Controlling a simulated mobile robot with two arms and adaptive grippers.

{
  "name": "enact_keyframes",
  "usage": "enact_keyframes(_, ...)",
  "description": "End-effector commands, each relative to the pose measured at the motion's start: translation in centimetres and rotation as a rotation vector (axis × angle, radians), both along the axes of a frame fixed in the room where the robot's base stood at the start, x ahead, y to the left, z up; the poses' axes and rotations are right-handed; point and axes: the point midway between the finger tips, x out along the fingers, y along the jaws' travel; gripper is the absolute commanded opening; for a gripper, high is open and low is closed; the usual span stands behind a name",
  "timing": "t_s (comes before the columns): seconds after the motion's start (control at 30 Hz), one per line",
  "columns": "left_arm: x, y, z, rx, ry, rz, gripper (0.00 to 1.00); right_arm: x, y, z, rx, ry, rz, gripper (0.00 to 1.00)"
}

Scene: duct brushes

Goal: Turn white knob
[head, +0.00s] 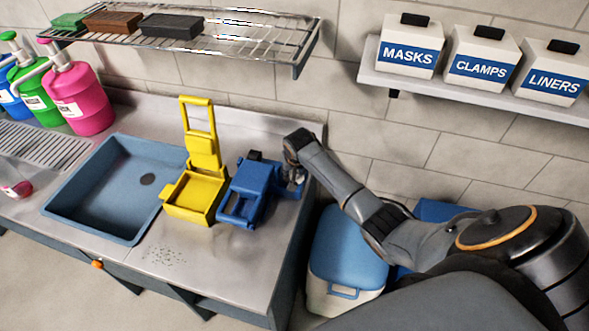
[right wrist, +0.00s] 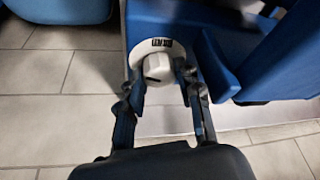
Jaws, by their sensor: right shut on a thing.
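The white knob (right wrist: 158,66) shows in the right wrist view, with a dark slot on its face and a round pale plate with a small dark label behind it. It is mounted by a blue body. My right gripper (right wrist: 160,82) has a finger on each side of the knob and is shut on it. In the head view my right gripper (head: 296,174) is at the right side of a blue device (head: 247,193) on the counter. The knob cannot be made out there. My left gripper is not in view.
A yellow device (head: 195,192) stands left of the blue one, beside the sink (head: 112,190). A blue-lidded cooler (head: 347,250) stands on the floor under my right arm. A wire rack (head: 250,38) and a shelf of labelled boxes (head: 480,86) hang above. The front counter is clear.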

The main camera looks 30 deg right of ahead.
Motion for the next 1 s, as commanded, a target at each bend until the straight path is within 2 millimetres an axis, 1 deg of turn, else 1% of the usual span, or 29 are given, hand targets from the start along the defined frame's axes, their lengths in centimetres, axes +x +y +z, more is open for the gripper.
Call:
enact_keyframes(0.1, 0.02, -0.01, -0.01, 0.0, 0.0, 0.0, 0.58, 0.0, 0.19, -0.1, 0.004, 0.002, -0.058, 0.03)
enact_keyframes(0.3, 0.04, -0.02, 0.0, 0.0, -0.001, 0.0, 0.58, 0.03, 0.16, -0.07, 0.003, 0.001, -0.123, 0.03)
enact_keyframes(0.87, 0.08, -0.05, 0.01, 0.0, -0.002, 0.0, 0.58, 0.01, 0.15, -0.09, 0.002, 0.002, -0.147, 0.03)
enact_keyframes(0.9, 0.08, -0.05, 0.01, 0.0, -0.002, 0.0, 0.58, 0.01, 0.15, -0.09, 0.002, 0.002, -0.147, 0.43)
enact_keyframes(0.97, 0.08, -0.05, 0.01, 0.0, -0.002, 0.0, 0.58, 0.0, 0.14, -0.08, 0.002, 0.002, -0.147, 0.55)
enact_keyframes(1.0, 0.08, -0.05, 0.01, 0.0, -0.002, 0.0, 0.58, 0.02, 0.16, -0.07, 0.002, 0.001, -0.147, 0.58)
